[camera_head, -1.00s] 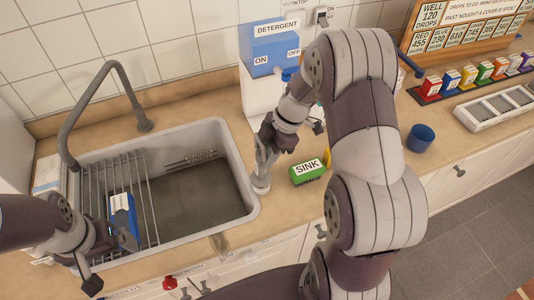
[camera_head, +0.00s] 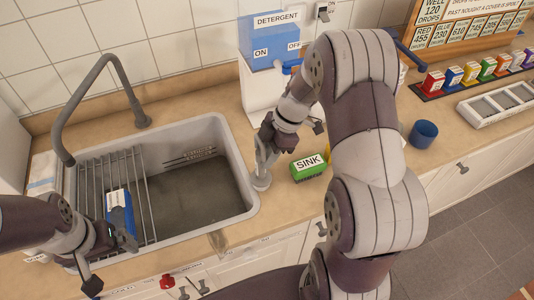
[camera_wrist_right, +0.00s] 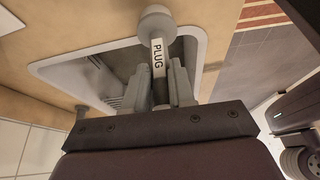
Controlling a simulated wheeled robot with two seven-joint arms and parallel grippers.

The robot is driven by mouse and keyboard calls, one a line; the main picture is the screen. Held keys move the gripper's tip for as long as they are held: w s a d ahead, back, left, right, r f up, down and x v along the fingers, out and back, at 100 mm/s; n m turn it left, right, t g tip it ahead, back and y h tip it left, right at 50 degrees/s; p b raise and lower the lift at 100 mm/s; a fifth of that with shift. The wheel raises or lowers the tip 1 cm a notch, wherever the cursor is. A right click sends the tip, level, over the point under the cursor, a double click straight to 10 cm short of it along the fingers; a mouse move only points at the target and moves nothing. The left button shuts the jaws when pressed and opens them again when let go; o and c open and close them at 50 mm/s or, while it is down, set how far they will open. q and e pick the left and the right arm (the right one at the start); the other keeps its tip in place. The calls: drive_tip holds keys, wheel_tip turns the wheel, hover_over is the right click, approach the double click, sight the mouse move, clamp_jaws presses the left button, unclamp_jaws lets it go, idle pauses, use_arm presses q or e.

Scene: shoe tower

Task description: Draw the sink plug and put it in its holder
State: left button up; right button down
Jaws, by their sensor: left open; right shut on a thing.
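The sink plug (camera_wrist_right: 157,58) is a grey stem with a white PLUG label and a round grey end. My right gripper (camera_wrist_right: 163,85) is shut on its stem. In the head view the right gripper (camera_head: 264,160) points down at the counter beside the sink's right rim, with the plug's round end (camera_head: 261,184) low under it. I cannot tell whether this end touches the counter, and no holder can be made out. The grey sink (camera_head: 190,205) shows a bare basin floor. My left gripper (camera_head: 122,241) is open by a blue, white-labelled item (camera_head: 120,212) over the sink's rack.
A green box marked SINK (camera_head: 308,166) lies just right of the plug. A detergent dispenser (camera_head: 268,100) stands behind. A grey faucet (camera_head: 88,95) arches over the sink's left side. A blue cup (camera_head: 423,134), small coloured boxes (camera_head: 467,75) and a white tray (camera_head: 497,107) stand right.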

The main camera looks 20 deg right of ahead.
drive_tip(key=shift+f, duration=0.25)
drive_tip(key=c, duration=0.9)
unclamp_jaws()
drive_tip(key=shift+o, duration=0.2)
drive_tip(key=shift+d+r, duration=0.1)
drive_tip(key=p+v, duration=0.7)
drive_tip(key=v, duration=0.5)
drive_tip(key=shift+r, duration=0.25)
drive_tip(key=shift+d, duration=0.1)
